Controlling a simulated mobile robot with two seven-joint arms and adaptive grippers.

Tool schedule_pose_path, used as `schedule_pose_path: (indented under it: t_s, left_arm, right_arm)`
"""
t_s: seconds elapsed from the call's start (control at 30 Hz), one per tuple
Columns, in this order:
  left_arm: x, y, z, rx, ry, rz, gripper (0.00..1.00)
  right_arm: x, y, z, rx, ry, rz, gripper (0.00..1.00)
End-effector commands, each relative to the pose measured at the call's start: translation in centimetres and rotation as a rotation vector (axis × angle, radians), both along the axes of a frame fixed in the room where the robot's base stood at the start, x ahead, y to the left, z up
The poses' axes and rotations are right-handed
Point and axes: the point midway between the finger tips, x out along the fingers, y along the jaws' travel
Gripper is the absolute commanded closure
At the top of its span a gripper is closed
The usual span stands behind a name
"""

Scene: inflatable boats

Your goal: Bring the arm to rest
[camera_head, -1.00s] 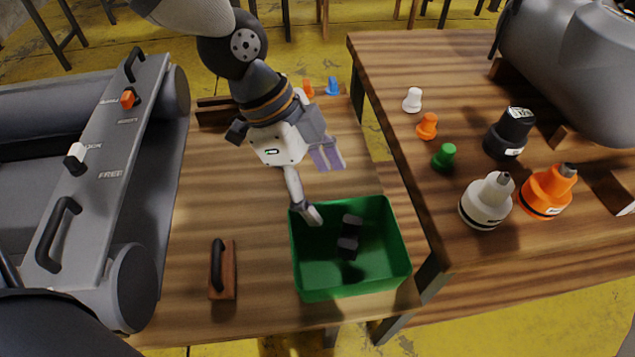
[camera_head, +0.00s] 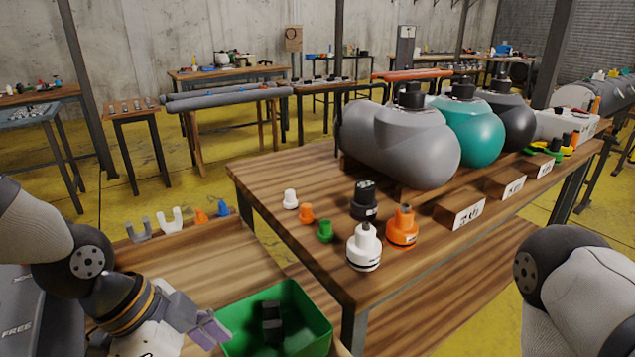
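My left arm comes in at the lower left, and its gripper (camera_head: 205,328) is beside the left wall of a green bin (camera_head: 300,335). A purple finger pad shows at the bin's edge. A black object (camera_head: 272,322) lies inside the bin. My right arm shows at the right edge, bent downward, and its gripper is outside the picture.
A higher wooden table (camera_head: 290,172) at the right bears a grey tank (camera_head: 415,150), a teal tank (camera_head: 470,130), a white capped fitting (camera_head: 364,247), an orange one (camera_head: 402,228) and small plugs. A grey bracket (camera_head: 138,230) stands on the lower table. Yellow floor lies beyond.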

Motion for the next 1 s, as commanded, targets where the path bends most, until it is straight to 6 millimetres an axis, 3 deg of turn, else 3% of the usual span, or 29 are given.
schedule_pose_path:
  t_s: [0.03, 0.17, 0.3, 0.4, 0.5, 0.63, 1.0]
  left_arm:
    - [-2.4, -0.1, -3.3, 0.006, 0.109, 0.094, 0.25]
    - [-7.0, 0.2, -9.8, 0.036, 0.303, 0.405, 0.25]
    - [-14.0, 2.2, -16.2, 0.150, 0.477, 0.775, 0.25]
    - [-19.6, 4.5, -19.4, 0.269, 0.538, 1.020, 0.25]
    - [-23.8, 6.7, -20.9, 0.368, 0.542, 1.192, 0.25]
    - [-25.9, 8.1, -21.3, 0.418, 0.526, 1.288, 0.25]
    - [-25.9, 8.1, -21.4, 0.418, 0.524, 1.295, 0.25]
  right_arm:
    - [0.0, 0.0, 0.0, 0.000, 0.001, 0.000, 0.62]
    - [0.0, 0.0, 0.0, 0.000, 0.000, 0.000, 0.62]
    - [0.1, 0.0, 0.0, 0.000, -0.002, 0.000, 0.62]
    - [0.0, 0.0, 0.0, 0.000, 0.000, 0.000, 0.62]
    - [0.0, 0.0, 0.0, 0.000, 0.000, 0.000, 0.62]
    - [0.0, 0.0, 0.0, 0.000, -0.001, 0.000, 0.62]
    - [0.0, 0.0, 0.0, 0.000, -0.001, 0.000, 0.62]
